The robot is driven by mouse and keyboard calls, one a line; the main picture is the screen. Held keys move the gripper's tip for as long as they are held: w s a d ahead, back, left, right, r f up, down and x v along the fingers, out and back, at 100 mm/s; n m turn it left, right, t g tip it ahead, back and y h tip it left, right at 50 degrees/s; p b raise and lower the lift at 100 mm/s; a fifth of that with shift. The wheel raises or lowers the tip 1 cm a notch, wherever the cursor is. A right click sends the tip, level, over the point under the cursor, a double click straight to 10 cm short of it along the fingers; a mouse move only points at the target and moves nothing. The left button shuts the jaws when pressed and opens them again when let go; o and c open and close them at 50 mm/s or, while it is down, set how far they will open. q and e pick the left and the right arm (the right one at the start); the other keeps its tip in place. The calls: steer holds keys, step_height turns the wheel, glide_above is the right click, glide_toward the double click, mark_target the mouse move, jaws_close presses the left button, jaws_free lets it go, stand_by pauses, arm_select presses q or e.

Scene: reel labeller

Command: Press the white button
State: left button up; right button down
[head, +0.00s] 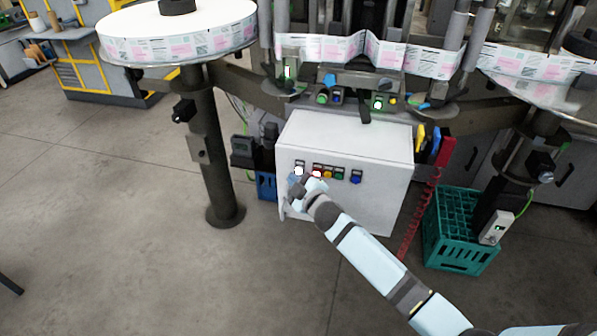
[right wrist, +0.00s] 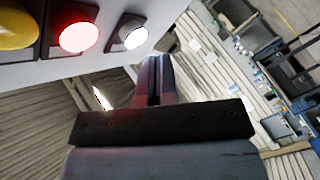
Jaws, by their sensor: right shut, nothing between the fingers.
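The white button (head: 299,170) is the leftmost in the row on the front of a white control box (head: 345,140). It also shows in the right wrist view (right wrist: 130,36) as a pale, round cap in a black housing. My right gripper (head: 296,187) is shut and empty, just below the white button in the head view. In the right wrist view its fingertips (right wrist: 154,62) lie just below and right of the button. I see no clear contact with it. My left gripper is not in view.
A glowing red button (right wrist: 80,36) sits beside the white one, then a yellow button (right wrist: 18,28). Green and blue buttons (head: 356,177) continue the row. A teal crate (head: 460,245) stands right of the box. A dark post (head: 212,150) stands left. The floor in front is clear.

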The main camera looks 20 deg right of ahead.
stand_by(0.7)
steer(key=shift+w+d, duration=0.25)
steer(key=shift+w, duration=0.1)
steer(key=shift+w+d, duration=0.25)
steer(key=shift+w, duration=0.15)
stand_by(0.6)
steer(key=shift+s, duration=0.1)
steer(key=shift+s+a+p, duration=0.3)
steer(key=shift+s+a, duration=0.2)
steer(key=shift+s, duration=0.15)
steer(key=s+a, duration=0.2)
steer(key=s+p, duration=0.1)
steer(key=s, duration=0.1)
steer(key=shift+s+a, duration=0.1)
steer(key=shift+a, duration=0.3)
stand_by(0.9)
